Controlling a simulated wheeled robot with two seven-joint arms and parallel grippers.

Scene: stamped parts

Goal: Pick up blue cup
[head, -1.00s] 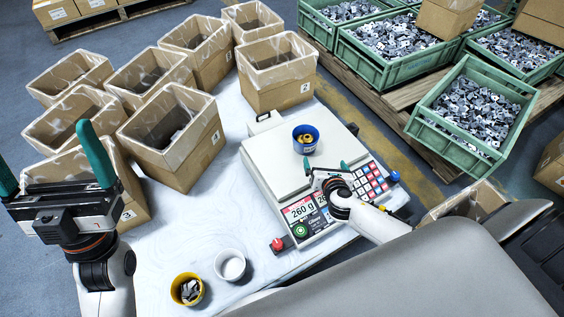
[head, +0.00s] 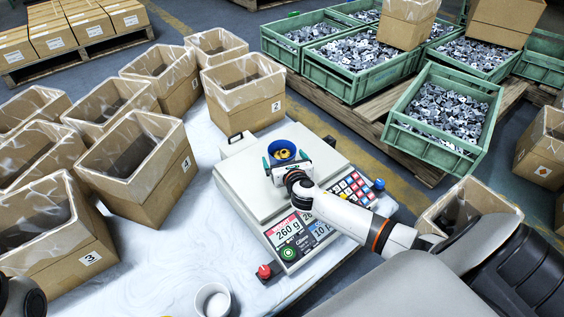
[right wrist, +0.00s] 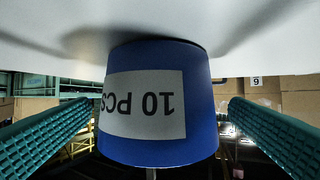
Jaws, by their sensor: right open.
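The blue cup (head: 289,145) stands on the top plate of the scale (head: 240,182) and holds some brass-coloured parts. In the right wrist view the blue cup (right wrist: 200,95) appears upside down, with a white "10 PCS" label. My right gripper (head: 287,166) is open at the near side of the cup. In the right wrist view its two green fingers are spread to the left and right of the cup, with gaps between them and the cup wall. The left gripper's fingers are out of view; only a bit of my left arm shows at the bottom left corner.
The scale display reads 260 g. A white cup (head: 212,302) stands on the table at the front. Several lined cardboard boxes (head: 150,190) crowd the left side. Green crates (head: 440,150) of metal parts sit on a pallet at the back right.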

